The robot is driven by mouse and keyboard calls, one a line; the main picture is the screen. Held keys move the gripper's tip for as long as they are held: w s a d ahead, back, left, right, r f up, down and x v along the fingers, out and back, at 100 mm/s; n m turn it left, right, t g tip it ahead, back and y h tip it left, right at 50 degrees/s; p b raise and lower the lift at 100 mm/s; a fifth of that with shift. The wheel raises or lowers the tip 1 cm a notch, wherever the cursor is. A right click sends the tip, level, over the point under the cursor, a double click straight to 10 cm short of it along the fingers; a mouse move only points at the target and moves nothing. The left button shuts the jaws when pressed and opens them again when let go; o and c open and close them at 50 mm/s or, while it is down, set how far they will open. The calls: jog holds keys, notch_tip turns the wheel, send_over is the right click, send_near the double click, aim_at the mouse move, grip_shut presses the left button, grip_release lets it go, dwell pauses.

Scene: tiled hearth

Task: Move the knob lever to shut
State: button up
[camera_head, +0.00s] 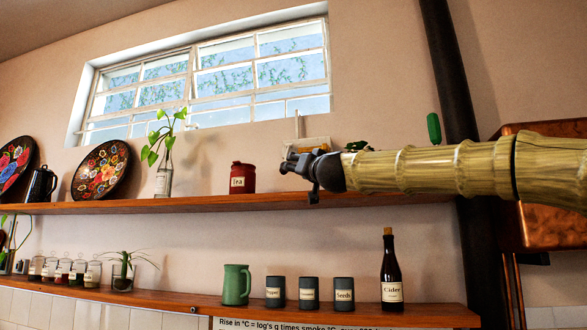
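A green rounded knob (434,128) stands upright against the left side of the black flue pipe (449,70), above the upper shelf. It looks like the knob lever, but its link to the pipe is not clear. My gripper (290,164) is dark and points left, well to the left of the knob and apart from it. My arm crosses the picture below the knob, in front of the pipe. The fingers are small and overlap in this view, so I cannot tell whether they are open. No held object shows.
The upper shelf (225,206) bears a red jar (242,178), a plant bottle (163,181) and painted plates (100,170). The lower shelf (180,302) holds a green jug (236,284), dark canisters and a cider bottle (391,275). A copper hood (545,225) stands right of the pipe.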

aim_at(284, 174)
jog(key=w+d+r+n+t+y+p, duration=0.15)
jog(key=r+n+y, duration=0.25)
jog(key=n, duration=0.8)
jog(key=w+d+r+n+g+y+p, duration=0.1)
jog(key=d+r+n+y+p, duration=0.3)
jog(key=n, duration=0.8)
notch_tip(284, 174, down, 6)
jog(key=a+r+n+g+h+b, duration=0.1)
jog(key=a+n+g+h+b, duration=0.15)
jog(key=n+g, duration=0.95)
jog(key=w+a+n+t+p, duration=0.1)
jog(key=w+a+p, duration=0.1)
jog(key=w+a+n+t+p, duration=0.2)
jog(key=w, duration=0.1)
jog(key=w+a+n+t+p, duration=0.1)
jog(key=w+a+p, duration=0.1)
jog(key=shift+w+f+y+p, duration=0.15)
jog(key=shift+y+p, duration=0.2)
jog(key=shift+w+a+f, duration=0.15)
jog(key=shift+w+a, duration=0.35)
jog(key=shift+w, duration=0.05)
